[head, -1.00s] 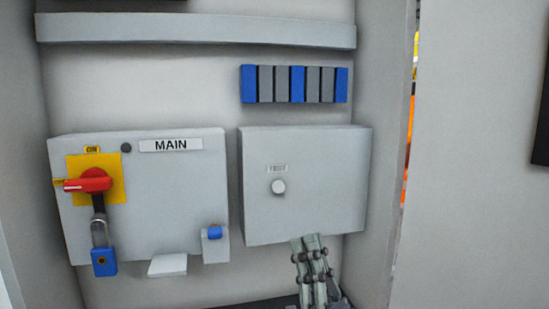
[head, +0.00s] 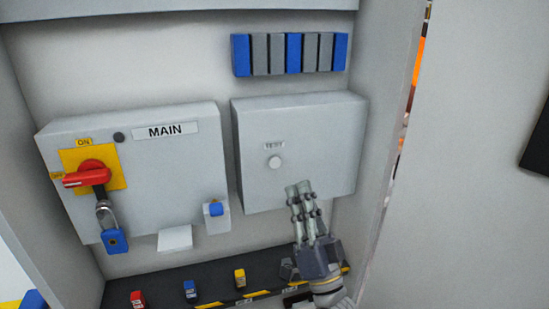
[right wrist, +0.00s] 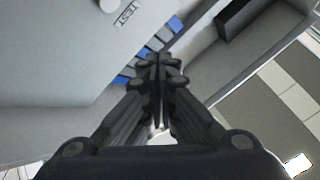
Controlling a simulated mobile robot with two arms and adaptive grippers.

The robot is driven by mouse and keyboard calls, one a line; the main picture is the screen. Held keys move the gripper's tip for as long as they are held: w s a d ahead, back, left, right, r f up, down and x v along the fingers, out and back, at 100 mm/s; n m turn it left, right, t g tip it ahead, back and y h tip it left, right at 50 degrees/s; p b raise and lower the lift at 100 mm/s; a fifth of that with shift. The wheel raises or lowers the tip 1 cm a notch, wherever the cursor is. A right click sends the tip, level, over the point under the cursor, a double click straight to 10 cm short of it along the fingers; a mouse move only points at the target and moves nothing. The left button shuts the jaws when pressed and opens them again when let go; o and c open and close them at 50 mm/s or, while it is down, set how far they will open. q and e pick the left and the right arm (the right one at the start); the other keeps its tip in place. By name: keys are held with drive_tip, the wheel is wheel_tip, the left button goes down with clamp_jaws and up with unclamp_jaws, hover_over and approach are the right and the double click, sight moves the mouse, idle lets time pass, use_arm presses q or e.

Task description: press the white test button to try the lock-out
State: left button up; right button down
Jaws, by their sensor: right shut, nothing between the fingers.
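The white round test button (head: 274,162) sits on the front of a grey box (head: 310,150), under a small TEST label (head: 274,146). It also shows at the top edge of the right wrist view (right wrist: 108,5). My right gripper (head: 299,190) is shut and empty, below and right of the button, its fingertips pointing up near the box's lower part and apart from the button. On the MAIN box (head: 150,190) at left, the red rotary handle (head: 87,177) points left on its yellow plate. A blue padlock (head: 115,241) hangs from it by its shackle. My left gripper is not in view.
A row of blue and grey modules (head: 290,54) is mounted above the box. A dark shelf (head: 215,284) below holds red (head: 138,299), blue (head: 190,289) and yellow (head: 240,278) small items. The cabinet's right side wall (head: 385,150) stands close to my right gripper.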

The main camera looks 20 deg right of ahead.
sight(275, 162)
drive_tip(key=shift+w, duration=0.1)
drive_tip(key=shift+w+a+b, duration=0.15)
drive_tip(key=shift+w+b, duration=1.5)
drive_tip(key=shift+w, duration=2.7)
drive_tip(key=shift+w, duration=0.4)
drive_tip(key=shift+w+b, duration=0.4)
drive_tip(key=shift+b, duration=0.05)
drive_tip(key=shift+s, duration=0.1)
drive_tip(key=shift+s+p, duration=0.4)
drive_tip(key=shift+s, duration=0.35)
